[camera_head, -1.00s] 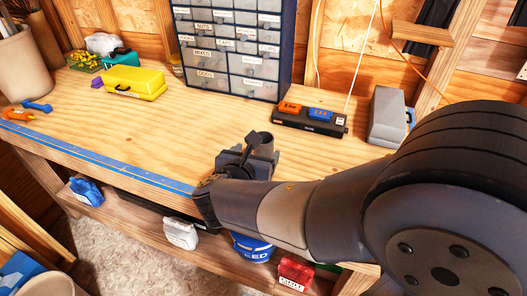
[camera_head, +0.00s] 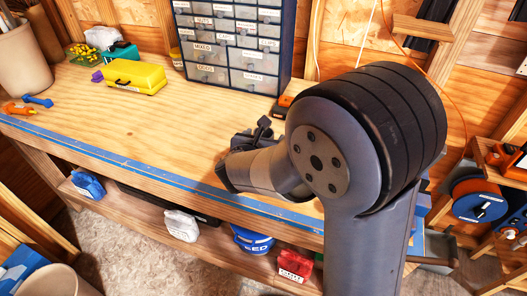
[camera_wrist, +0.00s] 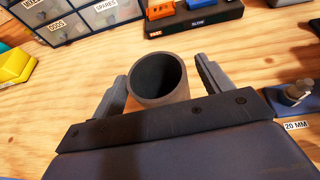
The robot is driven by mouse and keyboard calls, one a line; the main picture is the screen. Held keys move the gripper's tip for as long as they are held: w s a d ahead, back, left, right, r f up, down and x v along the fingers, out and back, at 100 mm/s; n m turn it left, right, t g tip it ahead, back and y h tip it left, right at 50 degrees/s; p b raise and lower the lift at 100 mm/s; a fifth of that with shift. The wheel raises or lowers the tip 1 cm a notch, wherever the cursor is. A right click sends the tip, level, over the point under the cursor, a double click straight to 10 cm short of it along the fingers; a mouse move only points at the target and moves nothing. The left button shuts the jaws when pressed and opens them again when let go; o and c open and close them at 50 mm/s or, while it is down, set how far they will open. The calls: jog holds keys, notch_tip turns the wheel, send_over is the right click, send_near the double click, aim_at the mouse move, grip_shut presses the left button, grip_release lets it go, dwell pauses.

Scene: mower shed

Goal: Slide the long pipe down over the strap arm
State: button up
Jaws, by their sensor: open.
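In the wrist view a grey round pipe (camera_wrist: 158,76) shows its open upper end, and I look down into its dark bore. Its length cannot be judged. My gripper (camera_wrist: 163,84) is open, with one finger on each side of the pipe and a gap showing beside it. In the head view my gripper (camera_head: 254,138) is low over the bench, partly hidden by my own arm. The pipe cannot be made out there. I cannot identify the strap arm in either view.
A metal peg on a dark block (camera_wrist: 296,92), labelled 20 MM, stands on the bench (camera_head: 165,118) at right. A drawer cabinet (camera_head: 235,45) and a black tray (camera_wrist: 193,18) stand behind. A yellow box (camera_head: 134,77) sits left. The bench's left middle is clear.

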jog(key=shift+c, duration=0.5)
jog(key=c, duration=1.4)
